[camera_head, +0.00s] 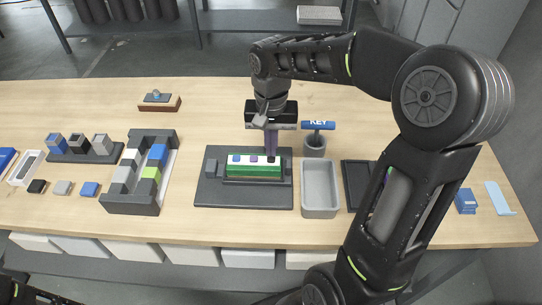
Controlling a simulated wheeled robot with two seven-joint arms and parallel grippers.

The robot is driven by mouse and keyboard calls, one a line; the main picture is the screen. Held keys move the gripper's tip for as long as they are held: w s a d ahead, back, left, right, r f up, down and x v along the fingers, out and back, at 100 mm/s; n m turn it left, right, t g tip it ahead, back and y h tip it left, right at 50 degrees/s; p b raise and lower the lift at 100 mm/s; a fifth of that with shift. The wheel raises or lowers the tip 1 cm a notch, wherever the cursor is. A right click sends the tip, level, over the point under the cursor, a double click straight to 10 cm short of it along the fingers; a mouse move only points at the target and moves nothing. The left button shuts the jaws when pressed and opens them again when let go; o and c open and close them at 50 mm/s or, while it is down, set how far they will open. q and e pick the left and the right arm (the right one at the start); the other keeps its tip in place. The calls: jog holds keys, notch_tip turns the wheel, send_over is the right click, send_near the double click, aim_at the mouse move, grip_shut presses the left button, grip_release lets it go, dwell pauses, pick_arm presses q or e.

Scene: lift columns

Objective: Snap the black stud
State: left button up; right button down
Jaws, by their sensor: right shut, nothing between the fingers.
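A green block with a white top strip (243,168) sits in a dark grey fixture (215,193) on the table. A blue stud (236,158) and a purple stud (253,159) show on the white strip. My right gripper (271,156) points down at the strip's right end, its fingers shut and empty. A small dark spot shows right at the fingertips; it may be the black stud, but the fingers partly hide it and I cannot tell whether they touch it. My left gripper is out of view.
A grey bin (320,207) and a cup with a blue "KEY" handle (318,126) stand right of the fixture. A dark rack of coloured blocks (130,204) and loose small blocks lie left. My right arm covers part of a black tray (354,190).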

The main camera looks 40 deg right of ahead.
jog(key=shift+f, duration=0.1)
dwell(0.3)
jog(key=shift+f+b, duration=0.7)
jog(key=shift+f, duration=0.05)
jog(key=shift+f, duration=0.2)
dwell(0.8)
dwell(0.7)
jog(key=shift+r, duration=0.15)
notch_tip(320, 180, up, 8)
jog(key=p, duration=0.6)
jog(key=shift+r, duration=0.15)
dwell(1.8)
jog(key=shift+a, duration=0.1)
